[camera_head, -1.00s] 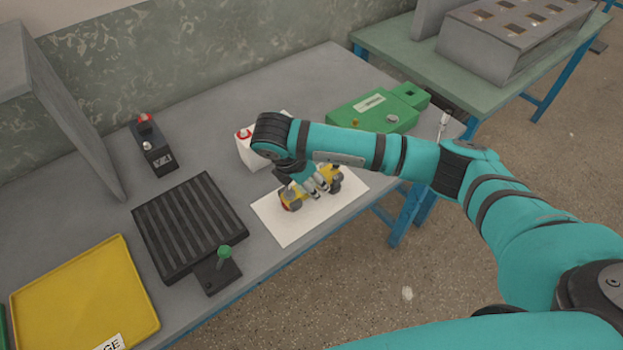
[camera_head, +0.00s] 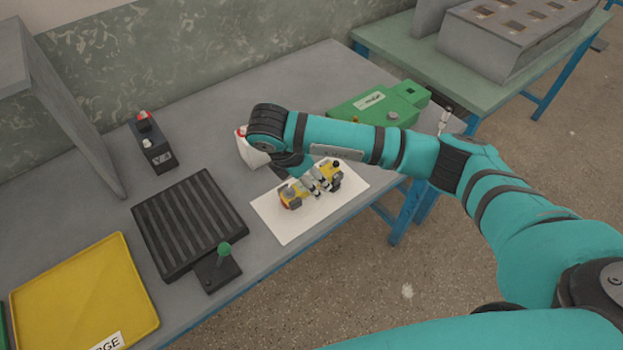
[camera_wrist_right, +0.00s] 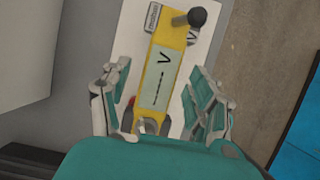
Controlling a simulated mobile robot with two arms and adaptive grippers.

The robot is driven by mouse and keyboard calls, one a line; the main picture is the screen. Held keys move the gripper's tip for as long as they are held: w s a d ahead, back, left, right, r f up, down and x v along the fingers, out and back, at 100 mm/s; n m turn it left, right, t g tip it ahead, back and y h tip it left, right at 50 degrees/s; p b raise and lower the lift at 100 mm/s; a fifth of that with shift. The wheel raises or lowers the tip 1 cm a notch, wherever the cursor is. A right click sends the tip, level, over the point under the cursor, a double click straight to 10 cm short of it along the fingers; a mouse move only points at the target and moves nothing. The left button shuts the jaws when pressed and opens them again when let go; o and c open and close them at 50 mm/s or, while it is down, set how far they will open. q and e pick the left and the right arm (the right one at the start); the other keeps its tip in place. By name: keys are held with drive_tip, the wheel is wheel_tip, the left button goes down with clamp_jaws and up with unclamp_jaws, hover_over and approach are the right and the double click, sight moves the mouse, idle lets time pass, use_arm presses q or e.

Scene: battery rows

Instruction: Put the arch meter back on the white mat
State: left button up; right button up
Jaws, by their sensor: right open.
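The arch meter is a yellow piece with a pale panel marked V and dark knobs. In the head view the arch meter (camera_head: 296,194) lies on the white mat (camera_head: 287,229), partly hidden by my right gripper (camera_head: 321,181). In the right wrist view the arch meter (camera_wrist_right: 163,75) lies between the spread fingers of my right gripper (camera_wrist_right: 157,104), with a visible gap on each side. The white mat (camera_wrist_right: 205,42) shows beneath it. My right gripper is open. My left gripper is not in view.
A white box with a red cap (camera_head: 250,150) stands behind the mat. A green case (camera_head: 378,108) is at the back right. A black ribbed tray (camera_head: 190,223) and yellow tray (camera_head: 85,298) lie left. A black battery-like block (camera_head: 152,146) stands farther back.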

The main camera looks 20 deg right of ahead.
drive_tip(key=v, duration=1)
drive_tip(key=shift+a+r+p, duration=0.15)
drive_tip(key=shift+r+p, duration=0.1)
drive_tip(key=shift+p, duration=0.1)
drive_tip(key=shift+f, duration=0.1)
idle(1.5)
